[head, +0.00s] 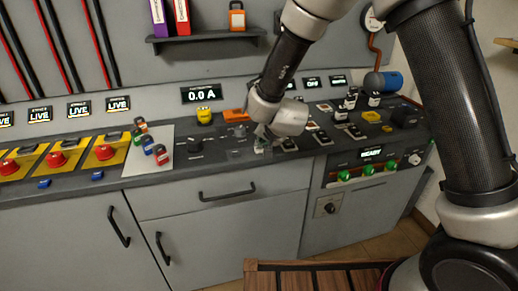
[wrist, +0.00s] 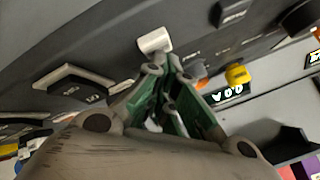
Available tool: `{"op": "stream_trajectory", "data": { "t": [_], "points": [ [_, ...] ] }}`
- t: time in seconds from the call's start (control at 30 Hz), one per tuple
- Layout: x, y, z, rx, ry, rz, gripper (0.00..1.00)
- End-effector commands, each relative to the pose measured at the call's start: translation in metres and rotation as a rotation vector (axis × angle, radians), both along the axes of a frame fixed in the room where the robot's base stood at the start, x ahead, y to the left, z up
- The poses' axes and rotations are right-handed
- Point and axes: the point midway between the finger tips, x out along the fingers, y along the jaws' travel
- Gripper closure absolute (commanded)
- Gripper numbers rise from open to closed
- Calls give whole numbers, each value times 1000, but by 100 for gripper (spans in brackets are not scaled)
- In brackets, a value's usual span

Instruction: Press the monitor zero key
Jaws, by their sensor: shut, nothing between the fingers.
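My gripper (head: 263,143) is shut and empty, pointing down low over the dark sloping console top, in the middle of the head view. In the wrist view its green-padded fingers (wrist: 166,72) come together at the tips. A small white key (wrist: 155,40) lies on the dark panel just beyond the fingertips, very close to them. I cannot tell whether they touch it. Its label is not readable, so I cannot confirm that it is the monitor zero key. In the head view the gripper largely covers this spot.
A display reading 0.0 A (head: 201,95) is on the back wall. A yellow part (head: 204,116), an orange block (head: 234,115) and a black knob (head: 195,146) are left of the gripper. Small padlocks (head: 149,145) and red buttons (head: 57,159) are farther left. Switches crowd the right.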

Motion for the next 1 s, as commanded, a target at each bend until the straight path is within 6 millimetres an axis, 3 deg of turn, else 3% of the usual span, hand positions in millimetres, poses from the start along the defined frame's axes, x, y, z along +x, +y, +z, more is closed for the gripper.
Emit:
{"op": "stream_trajectory", "data": {
  "t": [0.2, 0.63, 1.0],
  "points": [
    [0, 0, 12, 2, -2, -2, 100],
    [0, 0, 15, 2, -1, -1, 100],
    [1, -2, 50, 1, -1, -7, 100]
  ]
}}
